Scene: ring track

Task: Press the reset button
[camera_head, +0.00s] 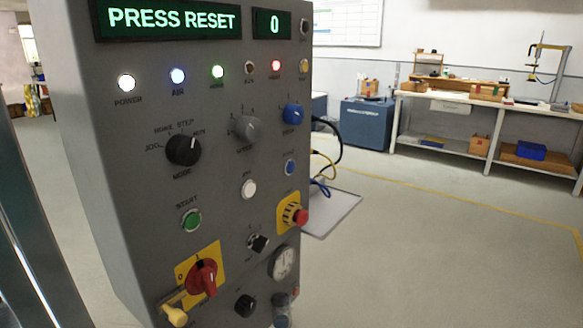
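A grey control panel (140,215) fills the left half of the head view. Its display (172,18) reads PRESS RESET, and a smaller display (272,24) reads 0. A green button (191,221) is labelled START. A white button (249,189) and a small blue button (290,167) sit to its right; their labels are too small to read surely, so I cannot tell for certain which one is the reset button. A red emergency-stop knob (300,217) sits on a yellow plate. Neither of my grippers is in view.
The panel also carries a black mode knob (184,150), a blue knob (293,114), a red rotary switch (203,278) and a gauge (283,263). A row of lamps is above. A workbench (455,101) and blue cabinet (367,125) stand behind. The floor at right is clear.

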